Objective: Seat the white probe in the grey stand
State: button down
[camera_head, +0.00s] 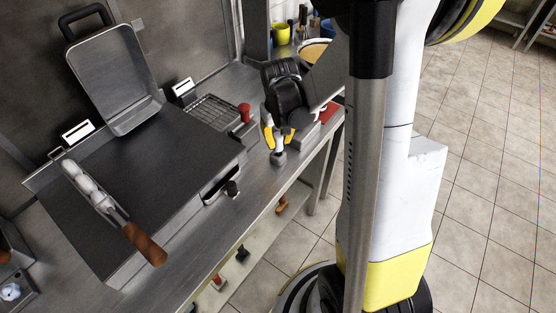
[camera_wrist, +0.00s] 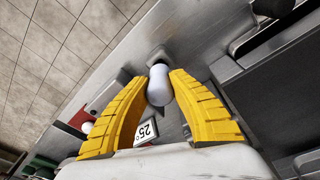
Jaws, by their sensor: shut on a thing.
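The white probe (camera_wrist: 158,88) is held between the two yellow fingers of my gripper (camera_wrist: 157,76) in the wrist view. In the head view my gripper (camera_head: 274,134) points down over the counter, with the white probe (camera_head: 279,144) between its fingers. The grey stand (camera_head: 278,159) is on the steel counter directly below the probe. The stand also shows past the probe's far end in the wrist view (camera_wrist: 159,54). The probe's lower end meets or overlaps the stand in both views. I cannot tell whether it is inside it.
A dark griddle (camera_head: 150,185) fills the counter to the left, with a wooden-handled tool (camera_head: 145,243) on it. A red cup (camera_head: 244,112) and wire rack (camera_head: 213,114) are near my gripper. A "25°" label (camera_wrist: 146,131) shows beside the fingers. The counter's front edge is close.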

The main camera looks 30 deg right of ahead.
jog(key=shift+f+b, duration=0.45)
jog(key=shift+f, duration=0.1)
dwell(0.4)
jog(key=c, duration=1.2)
grip_release()
jog(key=shift+r, duration=0.15)
notch_tip(320, 180, up, 12)
jog(key=s, duration=0.1)
jog(key=shift+s+a, duration=0.3)
jog(key=shift+a, duration=0.15)
jog(key=shift+f, duration=0.2)
